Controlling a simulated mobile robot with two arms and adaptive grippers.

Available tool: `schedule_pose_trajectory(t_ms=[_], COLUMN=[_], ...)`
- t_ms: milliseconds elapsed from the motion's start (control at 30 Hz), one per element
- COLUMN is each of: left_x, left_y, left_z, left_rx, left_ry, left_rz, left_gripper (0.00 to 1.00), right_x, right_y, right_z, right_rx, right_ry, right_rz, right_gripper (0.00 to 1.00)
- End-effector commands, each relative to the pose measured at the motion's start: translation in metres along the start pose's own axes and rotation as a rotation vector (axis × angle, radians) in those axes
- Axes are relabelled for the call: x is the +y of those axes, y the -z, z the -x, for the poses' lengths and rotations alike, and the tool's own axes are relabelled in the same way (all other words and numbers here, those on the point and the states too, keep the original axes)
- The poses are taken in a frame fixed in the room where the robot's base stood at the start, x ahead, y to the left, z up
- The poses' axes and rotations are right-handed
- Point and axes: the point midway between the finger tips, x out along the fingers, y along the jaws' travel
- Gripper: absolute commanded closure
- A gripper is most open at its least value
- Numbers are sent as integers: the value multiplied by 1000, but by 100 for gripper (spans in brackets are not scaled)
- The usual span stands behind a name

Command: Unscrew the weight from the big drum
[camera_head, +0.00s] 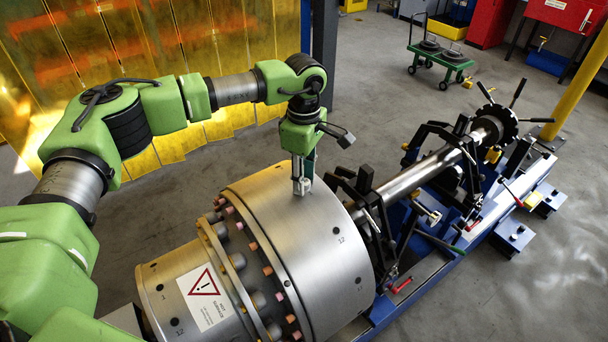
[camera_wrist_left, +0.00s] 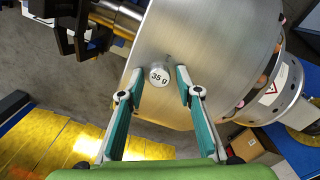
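The big drum (camera_head: 290,215) is a wide bare-metal cylinder in the lower middle of the head view, and it fills the upper part of the left wrist view (camera_wrist_left: 215,50). The weight (camera_wrist_left: 159,75), a small round silver piece marked "35 g", sits on the drum's curved surface. My left gripper (camera_head: 302,187) points down at the top of the drum. In the left wrist view its two fingers (camera_wrist_left: 160,82) are apart, one on each side of the weight, with a visible gap on both sides. In the head view I cannot separate the weight from the fingertips. My right gripper is not in view.
A steel shaft (camera_head: 425,170) runs from the drum through black clamp stands to a toothed disc (camera_head: 495,125), on a blue bench. Ringed bolts and a warning label (camera_head: 203,300) lie left of the drum. A green cart (camera_head: 440,60) stands behind on open floor.

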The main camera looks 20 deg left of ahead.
Motion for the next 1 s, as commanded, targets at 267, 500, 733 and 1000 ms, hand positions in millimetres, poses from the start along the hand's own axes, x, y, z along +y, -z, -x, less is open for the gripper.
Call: schedule_pose_trajectory(t_ms=[267, 500, 733, 1000], left_x=[0, 0, 0, 0], left_y=[0, 0, 0, 0], left_z=[1, 0, 0, 1], left_rx=[0, 0, -1, -3], left_ry=[0, 0, -1, -2], left_rz=[0, 91, 390, 738], left_gripper=[100, 100, 100, 100], right_x=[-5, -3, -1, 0], right_y=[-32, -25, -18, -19], right_z=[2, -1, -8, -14], right_rx=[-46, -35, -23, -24], right_ry=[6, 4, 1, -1], right_rz=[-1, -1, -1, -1], right_gripper=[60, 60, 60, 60])
